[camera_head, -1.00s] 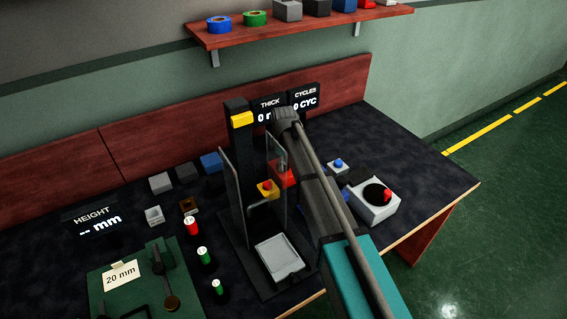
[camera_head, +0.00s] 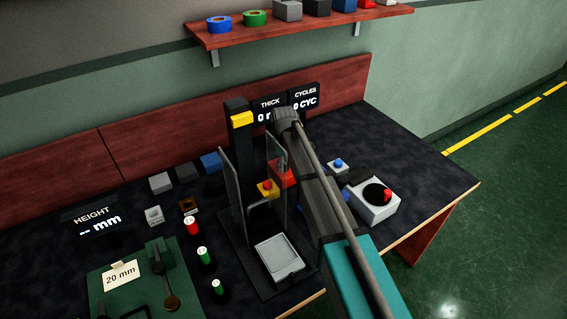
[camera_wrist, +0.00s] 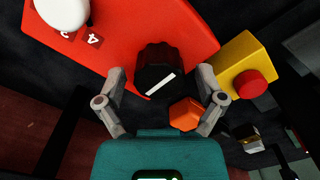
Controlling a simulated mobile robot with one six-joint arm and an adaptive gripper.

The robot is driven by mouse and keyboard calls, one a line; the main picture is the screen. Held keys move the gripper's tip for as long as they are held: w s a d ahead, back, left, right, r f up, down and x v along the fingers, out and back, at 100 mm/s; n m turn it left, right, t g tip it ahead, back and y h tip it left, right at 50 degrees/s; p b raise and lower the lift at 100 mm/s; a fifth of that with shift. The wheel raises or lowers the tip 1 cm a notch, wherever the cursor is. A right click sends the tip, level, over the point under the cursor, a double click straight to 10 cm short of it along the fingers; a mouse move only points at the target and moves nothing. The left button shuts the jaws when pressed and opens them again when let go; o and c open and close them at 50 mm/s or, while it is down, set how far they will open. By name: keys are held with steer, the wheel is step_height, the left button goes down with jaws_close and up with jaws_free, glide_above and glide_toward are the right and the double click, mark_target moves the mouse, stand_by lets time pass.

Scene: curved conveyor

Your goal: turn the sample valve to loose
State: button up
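In the wrist view a black ribbed knob (camera_wrist: 160,62) with a white pointer line stands on a red panel (camera_wrist: 110,30). It appears to be the sample valve. The white line runs diagonally, up to the right in this view. My gripper (camera_wrist: 160,74) is open, with one finger on either side of the knob. I cannot tell whether the fingers touch it. In the head view the red panel (camera_head: 284,177) shows only partly behind my arm, and the knob is hidden there.
A yellow box with a red button (camera_wrist: 243,78) sits right beside the right finger. An orange hexagonal piece (camera_wrist: 186,114) lies near that finger. A white round knob (camera_wrist: 62,10) is by the labels 3 and 4. A clear-sided press (camera_head: 240,150) stands left of my arm.

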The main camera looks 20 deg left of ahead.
steer(key=shift+m, duration=0.4)
stand_by(0.4)
